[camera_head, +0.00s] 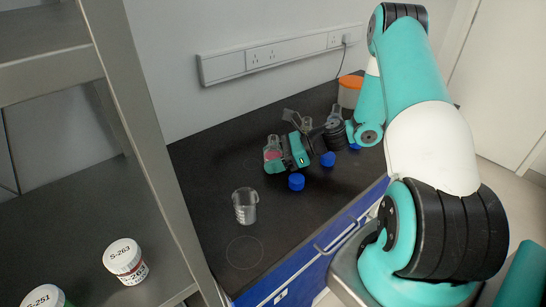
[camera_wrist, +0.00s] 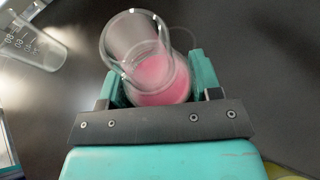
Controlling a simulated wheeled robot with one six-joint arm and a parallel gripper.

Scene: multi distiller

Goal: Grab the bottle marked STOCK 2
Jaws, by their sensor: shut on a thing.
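My gripper (camera_head: 286,156) is over the black bench top. In the wrist view its two teal fingers (camera_wrist: 156,92) are shut around a clear glass bottle (camera_wrist: 152,72) with pink contents. The bottle also shows in the head view (camera_head: 271,150), at the left end of the gripper. It looks tilted in the wrist view. No STOCK 2 marking is readable on it in either view. I cannot tell whether its base touches the bench.
A clear beaker (camera_head: 245,205) stands nearer on the bench and shows in the wrist view (camera_wrist: 36,40). Blue caps (camera_head: 296,181) lie near the gripper. An orange-lidded container (camera_head: 350,90) stands at the back. Labelled jars (camera_head: 124,261) sit on the left shelf.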

